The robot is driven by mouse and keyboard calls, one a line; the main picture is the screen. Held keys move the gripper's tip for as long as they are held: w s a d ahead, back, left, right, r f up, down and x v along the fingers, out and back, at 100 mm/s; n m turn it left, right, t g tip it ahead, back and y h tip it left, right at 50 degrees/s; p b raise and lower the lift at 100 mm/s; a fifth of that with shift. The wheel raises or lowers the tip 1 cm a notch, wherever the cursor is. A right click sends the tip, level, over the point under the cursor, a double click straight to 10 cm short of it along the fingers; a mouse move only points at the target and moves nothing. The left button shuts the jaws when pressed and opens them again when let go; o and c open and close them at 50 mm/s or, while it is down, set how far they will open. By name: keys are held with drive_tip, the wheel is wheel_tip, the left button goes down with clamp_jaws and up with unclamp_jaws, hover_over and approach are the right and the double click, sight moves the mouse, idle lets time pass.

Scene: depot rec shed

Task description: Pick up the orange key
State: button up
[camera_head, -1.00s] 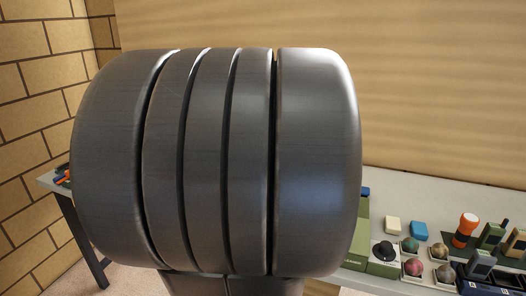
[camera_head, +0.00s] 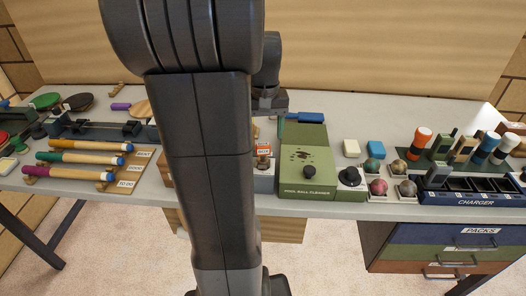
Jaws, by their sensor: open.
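I cannot make out the orange key for certain. A small orange piece with a white label (camera_head: 262,151) shows just right of my arm, above a brownish knob on a grey block (camera_head: 264,181); I cannot tell if it is the key. My arm stands in front of the middle of the bench and hides what lies behind it. The dark wide end of my gripper (camera_head: 270,102) shows partly behind the arm, above the back of the bench. It is open; its fingertips are not clearly seen and nothing shows held in it.
The grey bench (camera_head: 330,209) holds a green pool ball cleaner (camera_head: 306,172), several balls, a charger (camera_head: 466,194) and orange-topped and blue-topped flashlights at right. Cues on a wooden rack (camera_head: 93,177) and paddles (camera_head: 78,101) lie left. Drawers (camera_head: 440,235) stand below right.

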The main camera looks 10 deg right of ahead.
sight(263, 144)
drive_tip(key=shift+s+a+f+p, duration=0.1)
drive_tip(key=shift+f+p, duration=0.1)
drive_tip(key=shift+f, duration=1.15)
drive_tip(key=shift+a+f+p, duration=0.1)
drive_tip(key=shift+f+p, duration=0.05)
drive_tip(key=shift+f, duration=1.15)
drive_tip(key=c, duration=1)
drive_tip(key=shift+c, duration=0.2)
